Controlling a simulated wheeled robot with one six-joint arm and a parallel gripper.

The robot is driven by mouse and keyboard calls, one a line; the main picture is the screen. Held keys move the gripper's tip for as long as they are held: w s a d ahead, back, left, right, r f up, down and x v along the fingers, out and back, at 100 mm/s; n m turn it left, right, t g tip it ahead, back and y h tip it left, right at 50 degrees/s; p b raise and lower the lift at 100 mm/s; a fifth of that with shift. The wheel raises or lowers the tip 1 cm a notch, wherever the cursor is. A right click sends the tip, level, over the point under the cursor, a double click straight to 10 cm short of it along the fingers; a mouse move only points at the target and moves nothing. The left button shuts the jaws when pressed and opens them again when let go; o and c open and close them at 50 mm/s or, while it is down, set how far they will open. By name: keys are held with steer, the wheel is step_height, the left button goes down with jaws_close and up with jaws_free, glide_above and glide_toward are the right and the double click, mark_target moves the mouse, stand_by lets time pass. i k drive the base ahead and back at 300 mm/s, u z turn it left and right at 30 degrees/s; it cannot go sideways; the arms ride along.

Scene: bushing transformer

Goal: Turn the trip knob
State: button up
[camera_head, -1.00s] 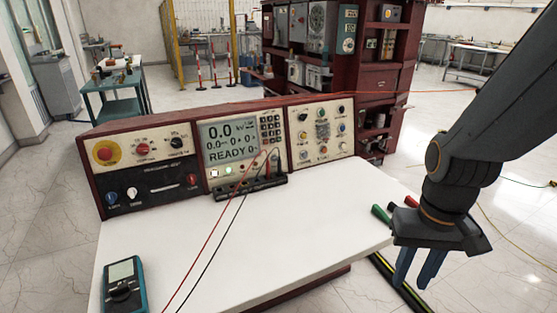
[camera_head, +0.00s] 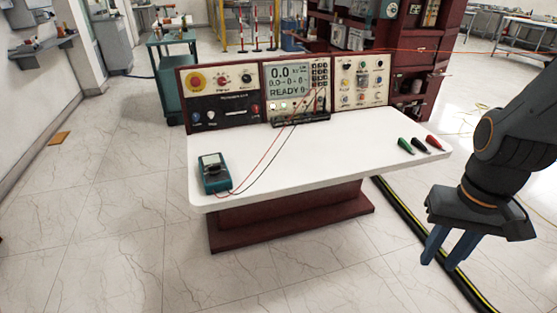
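The control console (camera_head: 290,95) stands along the back edge of a white table. Its left panel carries a large red button on a yellow surround (camera_head: 195,81), a small red knob (camera_head: 222,79) and a black knob (camera_head: 246,78), with more small knobs below. Its right panel (camera_head: 361,80) also has several small knobs and lamps. The labels are too small to tell which one is the trip knob. The screen (camera_head: 288,80) reads READY. My gripper (camera_head: 441,257) hangs at the right, off the table's front right side, far from the console. Its two blue fingers are apart and empty.
The white table (camera_head: 320,165) holds a teal multimeter (camera_head: 214,173) and green, black and red clips (camera_head: 405,145). Red and black leads cross the tabletop. A black-and-yellow cable (camera_head: 405,217) lies on the floor under my gripper.

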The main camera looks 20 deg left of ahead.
mark_target(222, 81)
steer(key=u, duration=2.35)
steer(key=i, duration=3.5)
steer(key=z, duration=3.2)
